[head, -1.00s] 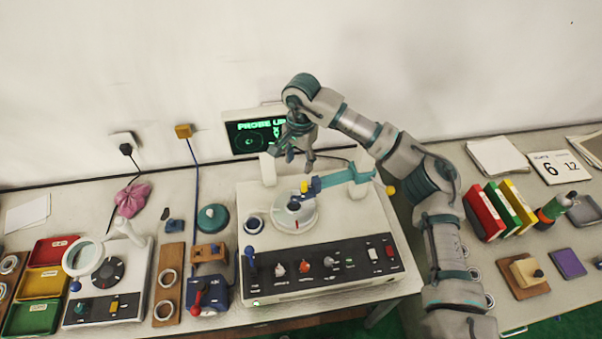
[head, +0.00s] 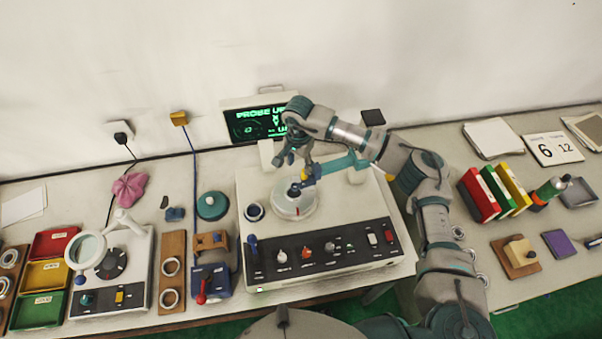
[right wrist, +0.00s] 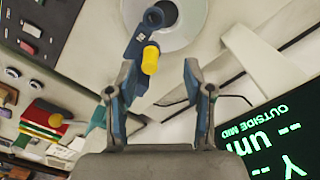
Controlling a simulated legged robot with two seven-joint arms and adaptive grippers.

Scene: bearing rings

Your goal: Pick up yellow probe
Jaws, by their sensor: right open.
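The yellow probe (right wrist: 150,60) is a short yellow cylinder on the end of a blue bracket (right wrist: 141,40) in the right wrist view. My right gripper (right wrist: 160,70) is open, with the probe between its fingertips and nearer the left finger; I see no grip on it. In the head view my right gripper (head: 296,158) is over the round plate (head: 296,203) of the white machine, by the tip of the teal arm (head: 335,167). My left gripper is not in view.
The machine's control panel (head: 320,250) with knobs and switches is in front. A green-lit screen (head: 255,123) stands behind. A magnifier stand (head: 130,255) and coloured trays (head: 45,275) are left. Red, green and yellow binders (head: 495,190) are right.

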